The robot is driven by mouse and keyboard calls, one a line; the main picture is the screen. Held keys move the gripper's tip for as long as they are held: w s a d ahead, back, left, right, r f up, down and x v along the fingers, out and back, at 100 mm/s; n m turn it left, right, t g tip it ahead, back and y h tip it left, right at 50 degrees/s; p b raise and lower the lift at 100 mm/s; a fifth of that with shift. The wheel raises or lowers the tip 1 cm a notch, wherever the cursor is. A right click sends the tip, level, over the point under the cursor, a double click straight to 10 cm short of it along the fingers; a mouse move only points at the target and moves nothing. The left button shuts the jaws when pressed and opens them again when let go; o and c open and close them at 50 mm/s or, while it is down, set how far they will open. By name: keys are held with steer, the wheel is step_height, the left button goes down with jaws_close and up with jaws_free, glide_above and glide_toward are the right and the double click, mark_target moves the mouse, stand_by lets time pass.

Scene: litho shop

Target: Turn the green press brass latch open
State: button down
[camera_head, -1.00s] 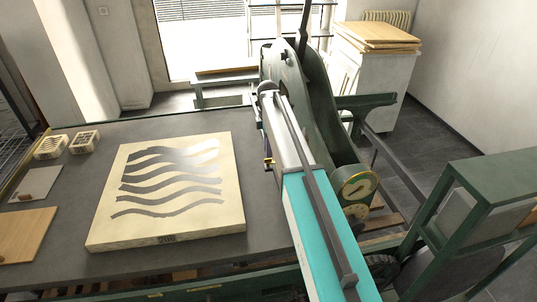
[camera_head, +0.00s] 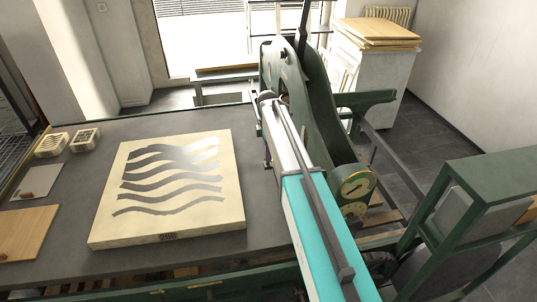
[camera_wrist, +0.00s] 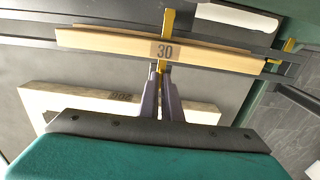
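The brass latch (camera_wrist: 167,24) shows in the wrist view as a narrow upright bar crossing a pale wooden bar (camera_wrist: 215,53) marked 30. My gripper (camera_wrist: 161,71) has its two dark purple fingers close together at the latch's lower end, which sits between the fingertips. They look shut on it, though the contact itself is small in view. In the head view, the green press (camera_head: 318,92) stands right of the bed (camera_head: 75,255). My arm covers most of the gripper and the latch there.
A pale stone (camera_head: 170,228) with dark wavy stripes lies on the bed. Small blocks and wooden boards lie at its left. A round gauge (camera_head: 355,184) sits right of my arm. A white cabinet (camera_head: 375,75) stands behind at right.

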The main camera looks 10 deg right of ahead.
steer(key=shift+d, duration=0.1)
steer(key=shift+f+m+b, duration=0.1)
steer(key=shift+m+b, duration=0.25)
steer(key=shift+m, duration=0.15)
steer(key=m+b, duration=0.1)
steer(key=m, duration=0.2)
steer(key=shift+m+b, duration=0.3)
steer(key=shift+b, duration=0.1)
steer(key=m+b, duration=0.1)
steer(key=m, duration=0.4)
steer(key=shift+b, duration=0.4)
steer(key=m+b, duration=0.1)
steer(key=m, duration=0.3)
steer(key=shift+m+b, duration=0.4)
steer(key=shift+m, duration=1.8)
steer(key=c, duration=2)
jaws_free()
